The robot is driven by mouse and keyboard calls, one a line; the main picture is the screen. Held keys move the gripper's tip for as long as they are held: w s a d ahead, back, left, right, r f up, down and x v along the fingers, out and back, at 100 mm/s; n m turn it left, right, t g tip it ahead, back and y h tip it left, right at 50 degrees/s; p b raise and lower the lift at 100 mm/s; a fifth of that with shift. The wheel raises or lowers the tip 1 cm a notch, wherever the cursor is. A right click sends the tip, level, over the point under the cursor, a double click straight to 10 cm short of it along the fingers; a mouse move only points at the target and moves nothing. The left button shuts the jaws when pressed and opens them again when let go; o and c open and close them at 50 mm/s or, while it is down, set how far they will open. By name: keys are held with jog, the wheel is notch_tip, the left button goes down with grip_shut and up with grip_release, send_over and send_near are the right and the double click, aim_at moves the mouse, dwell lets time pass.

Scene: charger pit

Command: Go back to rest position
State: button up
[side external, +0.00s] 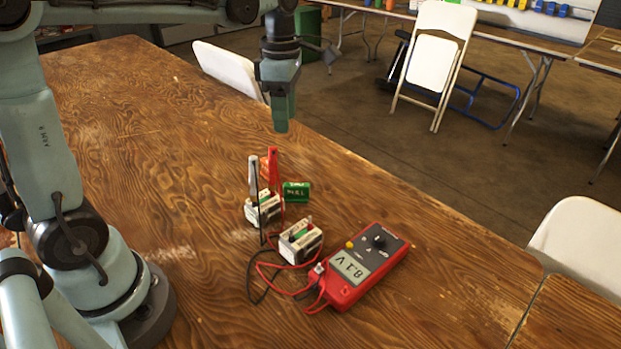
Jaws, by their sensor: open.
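My gripper (281,118) hangs pointing down above the wooden table (130,115), over its far edge side. It is open and I see nothing held in it; the two fingers overlap in this view. Below it, a white battery block (263,210) stands on the table with a grey probe (253,175) and a red probe (273,168) upright at it. A second white battery block (300,243) sits nearer. A red multimeter (362,268) lies to the right, its display reading about 8.1 V. A green block (297,192) lies behind the batteries.
Red and black leads (285,291) loop on the table between the probes and the meter. White folding chairs (435,65) stand beyond the table, one (585,245) close to its right edge.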

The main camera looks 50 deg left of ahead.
jog(key=s+a+f+m, duration=0.5)
jog(key=a+m, duration=0.1)
jog(key=a, duration=0.1)
jog(key=shift+s+a+f, duration=0.2)
jog(key=shift+a, duration=0.1)
dwell(0.4)
jog(key=w+d+r+n, duration=0.6)
jog(key=d+n, duration=0.1)
jog(key=d, duration=0.2)
jog(key=shift+d+r, duration=0.15)
jog(key=shift+d, duration=0.1)
dwell(0.4)
jog(key=shift+w, duration=0.1)
